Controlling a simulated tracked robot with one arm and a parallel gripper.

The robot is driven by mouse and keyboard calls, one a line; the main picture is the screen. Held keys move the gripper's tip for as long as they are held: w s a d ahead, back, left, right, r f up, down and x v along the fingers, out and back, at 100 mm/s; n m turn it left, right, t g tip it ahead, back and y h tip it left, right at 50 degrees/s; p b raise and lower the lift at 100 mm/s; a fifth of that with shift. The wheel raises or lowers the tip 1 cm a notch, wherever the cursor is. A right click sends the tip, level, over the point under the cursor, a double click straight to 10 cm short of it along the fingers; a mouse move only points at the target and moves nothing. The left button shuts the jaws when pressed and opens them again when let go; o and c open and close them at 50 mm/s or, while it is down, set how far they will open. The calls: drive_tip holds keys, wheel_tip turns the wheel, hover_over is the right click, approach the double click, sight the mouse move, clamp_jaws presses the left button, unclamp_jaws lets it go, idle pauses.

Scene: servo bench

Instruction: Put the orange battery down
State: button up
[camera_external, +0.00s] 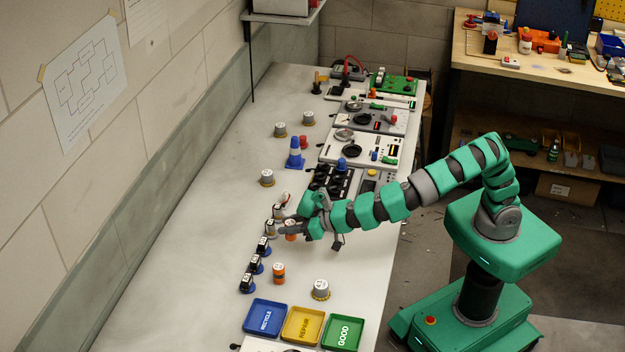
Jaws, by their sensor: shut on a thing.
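My gripper (289,224) is over the middle of the bench, beside a row of small cells, and it is shut on an orange battery (291,231). The battery has a pale top and is partly hidden by the fingers. I cannot tell whether its base touches the bench.
Several black-and-blue cells (256,264) stand in a line left of the gripper. Blue RECYCLE (265,317), yellow REPAIR (302,325) and green GOOD (343,333) trays lie at the front. A grey cylinder (321,289) stands behind them. A black rack (331,183) is beyond the gripper. The bench's left side is clear.

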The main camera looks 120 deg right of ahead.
sight(292, 237)
drive_tip(key=shift+f+b, duration=0.5)
drive_tip(key=shift+f, duration=2)
drive_tip(key=shift+f, duration=0.1)
drive_tip(key=o, duration=1)
drive_tip(key=shift+o, duration=0.2)
drive_tip(key=shift+s+a+r, duration=0.1)
drive_tip(key=shift+a+r, duration=0.05)
drive_tip(key=shift+r, duration=0.05)
drive_tip(key=p+v, duration=0.1)
drive_tip(key=v, duration=1)
drive_tip(key=shift+s+a+p, duration=0.25)
drive_tip(key=shift+s+p, duration=0.05)
drive_tip(key=shift+p, duration=0.05)
